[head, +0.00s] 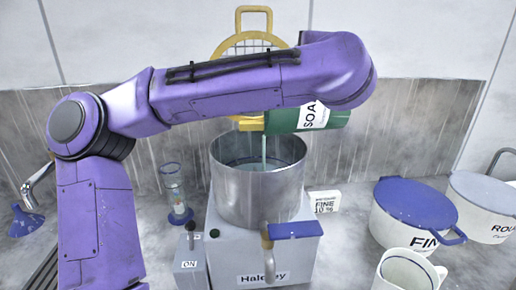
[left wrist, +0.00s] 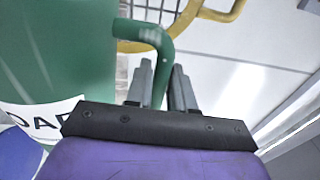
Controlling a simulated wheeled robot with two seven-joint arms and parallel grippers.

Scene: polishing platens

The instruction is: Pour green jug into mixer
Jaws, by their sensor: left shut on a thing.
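The green jug (head: 283,122), with a white label reading "SOA", lies tipped on its side above the mixer. A thin pale green stream (head: 263,150) falls from it into the steel mixer bowl (head: 258,195), which stands on a white base (head: 222,245). My left gripper (left wrist: 161,80) is shut on the jug's green handle (left wrist: 152,38) in the left wrist view, with the jug body (left wrist: 60,45) beside it. In the head view my purple arm hides that gripper and part of the jug. My right gripper is in neither view.
A yellow-rimmed sieve (head: 253,20) stands behind the bowl. A glass cylinder (head: 174,190) and a box marked "ON" (head: 189,265) are left of the mixer. A blue-lidded "FINE" pot (head: 415,203), a pale-lidded pot (head: 485,193) and a white jug (head: 405,275) are right.

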